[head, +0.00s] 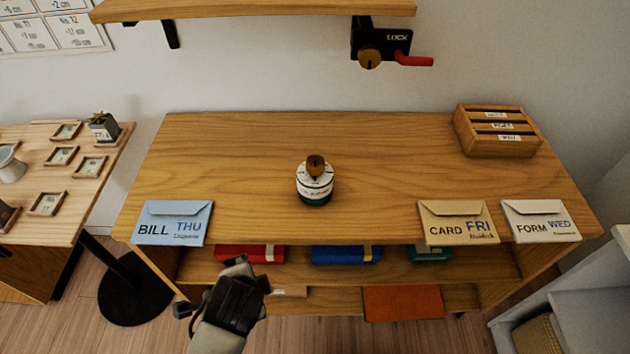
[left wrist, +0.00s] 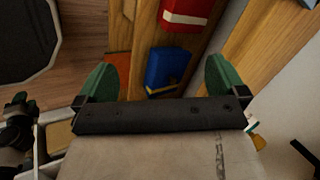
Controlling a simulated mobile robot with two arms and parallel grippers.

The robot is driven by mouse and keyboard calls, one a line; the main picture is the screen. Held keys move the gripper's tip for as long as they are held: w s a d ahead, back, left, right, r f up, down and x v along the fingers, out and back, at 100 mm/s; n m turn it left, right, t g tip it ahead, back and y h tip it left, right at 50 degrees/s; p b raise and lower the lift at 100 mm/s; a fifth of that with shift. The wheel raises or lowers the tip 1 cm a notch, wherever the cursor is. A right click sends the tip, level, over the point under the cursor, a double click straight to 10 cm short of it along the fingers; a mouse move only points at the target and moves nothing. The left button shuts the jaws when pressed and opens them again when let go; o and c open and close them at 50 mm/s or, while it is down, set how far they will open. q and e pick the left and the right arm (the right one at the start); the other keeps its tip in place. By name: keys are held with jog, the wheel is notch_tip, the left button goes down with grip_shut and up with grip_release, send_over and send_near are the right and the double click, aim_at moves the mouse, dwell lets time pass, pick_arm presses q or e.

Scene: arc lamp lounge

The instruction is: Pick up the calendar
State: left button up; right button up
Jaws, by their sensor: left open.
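I cannot pick out a calendar for certain. A wall sheet (head: 45,27) with a printed grid of numbered boxes hangs at the top left of the head view, cut off by the frame. A small round white and green object (head: 315,185) with a brown knob stands mid-desk; its lettering is too small to read. My left gripper (head: 245,270) is in front of the desk's front edge, near the lower shelf. In the left wrist view its green fingertips (left wrist: 161,80) are wide apart with nothing between them. My right gripper is not seen.
A blue BILL envelope (head: 172,223), a CARD envelope (head: 457,222) and a FORM envelope (head: 541,221) lie along the desk's front edge. A wooden box (head: 497,130) stands back right. Red (head: 250,254) and blue (head: 346,254) items lie on the shelf below. A wall shelf (head: 255,9) overhangs.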

pick_arm(q)
jog(key=w+d+r+m+t, duration=0.1)
jog(key=w+d+m, duration=0.1)
jog(key=m, duration=0.1)
jog(key=w+d+r+m+t, duration=0.1)
jog(key=w+d+r+m, duration=0.1)
jog(key=d+m, duration=0.1)
jog(key=w+d+r+m+t, duration=0.1)
jog(key=w+d+m, duration=0.1)
jog(key=m, duration=0.2)
jog(key=shift+w+d+r+y, duration=0.1)
jog(key=shift+d+r+y, duration=0.2)
jog(key=shift+y, duration=0.1)
jog(key=m+t, duration=0.4)
jog(key=m, duration=0.6)
send_near(318, 192)
jog(key=shift+w+a+f, duration=0.1)
jog(key=shift+w+f, duration=0.15)
jog(key=shift+f, duration=0.25)
jog(key=shift+w+a+f, duration=0.15)
jog(key=shift+w+f, duration=0.1)
jog(key=shift+f, duration=0.2)
jog(key=shift+w+d+r, duration=0.1)
jog(key=shift+w+d, duration=0.1)
jog(key=x, duration=1)
jog(key=shift+w+a+r+b, duration=0.1)
jog(key=shift+w+r+b, duration=0.15)
jog(key=shift+w+b, duration=0.15)
jog(key=shift+r, duration=0.1)
jog(key=c, duration=1)
